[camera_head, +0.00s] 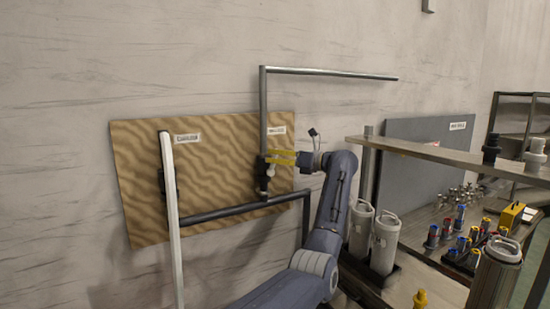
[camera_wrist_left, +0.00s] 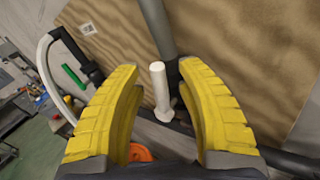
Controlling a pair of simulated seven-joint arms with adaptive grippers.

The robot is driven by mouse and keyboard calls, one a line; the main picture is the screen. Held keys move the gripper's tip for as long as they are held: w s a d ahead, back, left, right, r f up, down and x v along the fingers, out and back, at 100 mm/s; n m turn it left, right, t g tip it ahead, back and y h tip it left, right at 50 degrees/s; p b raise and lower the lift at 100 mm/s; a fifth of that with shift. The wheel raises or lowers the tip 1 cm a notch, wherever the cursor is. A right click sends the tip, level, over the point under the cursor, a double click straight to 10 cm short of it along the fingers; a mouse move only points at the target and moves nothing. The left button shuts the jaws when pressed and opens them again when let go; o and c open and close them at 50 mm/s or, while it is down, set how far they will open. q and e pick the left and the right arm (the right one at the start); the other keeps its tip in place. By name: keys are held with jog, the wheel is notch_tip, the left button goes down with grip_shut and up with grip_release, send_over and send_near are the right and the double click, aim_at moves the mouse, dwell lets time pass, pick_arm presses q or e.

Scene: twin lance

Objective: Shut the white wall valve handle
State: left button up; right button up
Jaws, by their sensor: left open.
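The white valve handle (camera_wrist_left: 159,88) is a short round-ended bar by a grey pipe on the wall board. In the left wrist view it stands between the two yellow fingers of my left gripper (camera_wrist_left: 163,105), with gaps on both sides. In the head view my open left gripper (camera_head: 281,157) is at the vertical pipe (camera_head: 263,115), its yellow fingers pointing left. Small white valve parts (camera_head: 269,172) show just below the fingers; the handle's exact angle is hard to tell there. My right gripper is not in view.
The brown board (camera_head: 215,150) carries the pipes, and a long white bar (camera_head: 170,215) stands at its left. A horizontal dark pipe (camera_head: 230,212) runs below the valve. At the right are a metal shelf (camera_head: 440,153), grey canisters (camera_head: 385,240) and coloured parts.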

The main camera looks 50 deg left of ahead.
pick_arm(q)
jog(key=shift+o, duration=0.3)
grip_shut()
dwell(0.3)
